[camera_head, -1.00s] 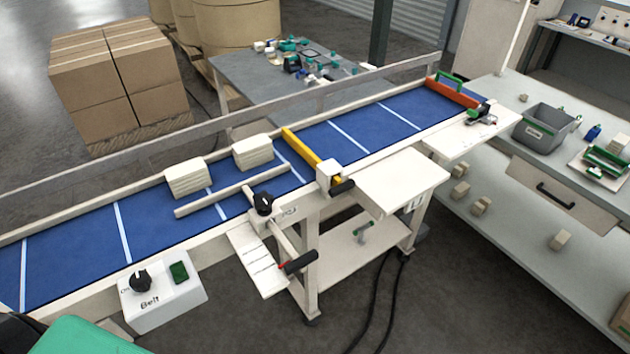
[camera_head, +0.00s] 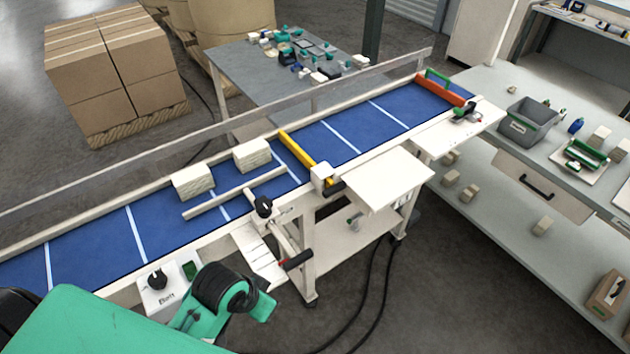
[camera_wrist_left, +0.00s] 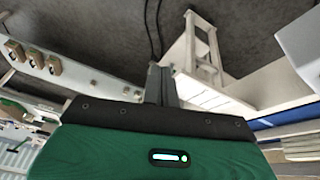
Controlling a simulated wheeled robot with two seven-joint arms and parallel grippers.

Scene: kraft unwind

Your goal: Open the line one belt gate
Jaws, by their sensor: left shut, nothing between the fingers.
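A yellow gate bar (camera_head: 305,155) lies across the blue belt (camera_head: 165,225), with a white block (camera_head: 322,177) and a black grip (camera_head: 334,187) at its near end. An orange bar (camera_head: 441,90) with a green handle crosses the belt's far end. A lever with a black knob (camera_head: 263,206) and a black grip (camera_head: 298,260) sits on the near rail. In the left wrist view my left gripper (camera_wrist_left: 160,72) is shut and empty, apart from the gate. My right gripper is not shown.
Two pale blocks (camera_head: 193,181) sit on the belt behind a white guide bar (camera_head: 235,193). A white side shelf (camera_head: 375,178) juts out beyond the yellow bar. A workbench with a grey bin (camera_head: 530,122) is at right. Open floor lies in front.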

